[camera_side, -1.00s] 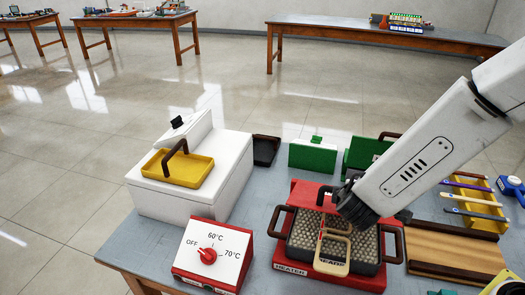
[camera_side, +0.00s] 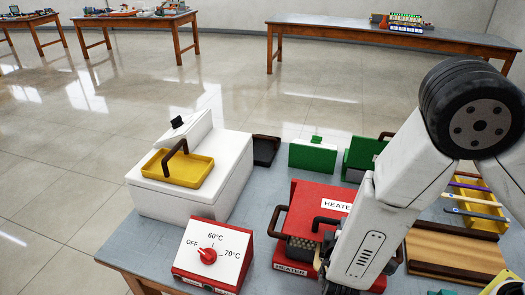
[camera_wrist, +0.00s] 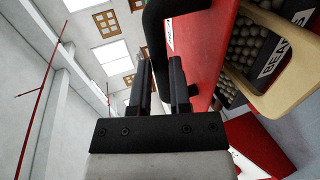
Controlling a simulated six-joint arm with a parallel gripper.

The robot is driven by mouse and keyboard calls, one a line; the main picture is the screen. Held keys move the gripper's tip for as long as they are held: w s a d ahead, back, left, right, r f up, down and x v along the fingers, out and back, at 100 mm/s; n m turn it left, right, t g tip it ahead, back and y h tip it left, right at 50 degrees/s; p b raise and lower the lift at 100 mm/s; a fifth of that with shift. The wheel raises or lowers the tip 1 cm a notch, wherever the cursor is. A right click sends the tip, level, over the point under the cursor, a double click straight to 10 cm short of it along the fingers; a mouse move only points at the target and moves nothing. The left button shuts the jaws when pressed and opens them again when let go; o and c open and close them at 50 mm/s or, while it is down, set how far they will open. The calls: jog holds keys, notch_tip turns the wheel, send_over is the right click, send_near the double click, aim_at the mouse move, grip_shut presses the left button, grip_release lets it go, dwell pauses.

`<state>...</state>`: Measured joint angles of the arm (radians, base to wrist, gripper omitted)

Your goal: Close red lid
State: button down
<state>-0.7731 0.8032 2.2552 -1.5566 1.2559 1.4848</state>
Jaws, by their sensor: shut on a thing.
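The red lid (camera_side: 318,200) of the heater is tilted over the bead tray and stands partly open, with a gap at the front. In the side view beads (camera_side: 300,251) show below it. My gripper (camera_wrist: 160,85) is shut on the lid's dark handle (camera_wrist: 158,25), which shows black in the wrist view beside the red lid (camera_wrist: 205,50). In the side view my arm hides the fingertips and the heater's front right.
The red control box (camera_side: 208,255) with its knob stands at the front left. A white cooler (camera_side: 195,180) with a yellow tray (camera_side: 178,168) is behind it. Green blocks (camera_side: 312,155) stand at the back. A wooden board (camera_side: 450,255) lies at the right.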

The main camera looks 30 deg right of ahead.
jog(key=shift+f, duration=0.25)
jog(key=c, duration=0.6)
grip_release()
jog(key=shift+r, duration=0.1)
jog(key=shift+a, duration=0.1)
jog(key=shift+v, duration=3.85)
